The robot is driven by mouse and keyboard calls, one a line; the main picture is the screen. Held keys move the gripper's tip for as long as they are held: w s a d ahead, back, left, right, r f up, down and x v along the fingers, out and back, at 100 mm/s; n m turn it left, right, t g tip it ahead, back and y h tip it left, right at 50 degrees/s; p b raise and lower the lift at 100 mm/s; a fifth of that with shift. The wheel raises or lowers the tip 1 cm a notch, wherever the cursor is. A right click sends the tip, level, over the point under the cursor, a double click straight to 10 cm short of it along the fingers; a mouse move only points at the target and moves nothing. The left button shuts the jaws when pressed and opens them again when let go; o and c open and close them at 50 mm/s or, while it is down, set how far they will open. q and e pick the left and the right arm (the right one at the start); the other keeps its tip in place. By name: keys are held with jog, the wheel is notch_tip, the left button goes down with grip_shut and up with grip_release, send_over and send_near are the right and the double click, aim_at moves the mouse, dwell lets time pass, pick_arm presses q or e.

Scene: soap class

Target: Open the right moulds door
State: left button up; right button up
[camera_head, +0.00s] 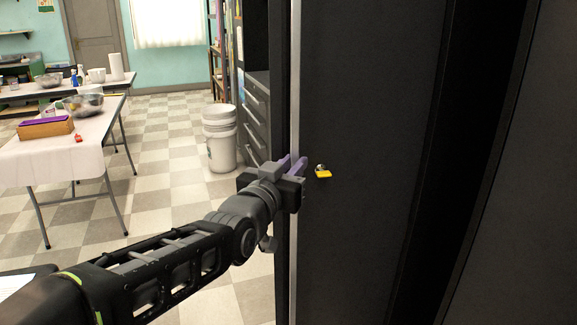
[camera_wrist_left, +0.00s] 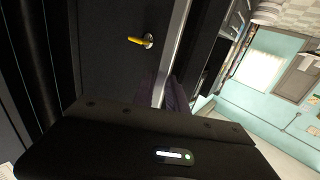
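A tall black cabinet door (camera_head: 370,120) fills the right half of the head view, with a pale upright edge strip (camera_head: 295,60). A yellow key or tab in a round silver lock (camera_head: 323,172) is on the door near this edge; it also shows in the wrist view (camera_wrist_left: 139,41). My left gripper (camera_head: 292,164) is at the pale edge, left of the lock. Its two purple fingers (camera_wrist_left: 162,92) are apart, with the strip showing between them in the wrist view. Whether they touch the door I cannot tell. My right gripper is not in view.
A dark drawer unit (camera_head: 256,115) and a white bucket (camera_head: 221,138) stand left of the cabinet. A table (camera_head: 55,160) with a wooden box (camera_head: 45,128) and bowls is at the far left. Checkered floor (camera_head: 165,190) between them is clear.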

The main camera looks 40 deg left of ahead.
pick_arm(q)
jog(key=o, duration=0.4)
jog(key=shift+w+d, duration=0.25)
jog(key=shift+d, duration=0.05)
jog(key=shift+s+a, duration=0.1)
jog(key=v, duration=0.7)
jog(key=shift+s+b, duration=0.35)
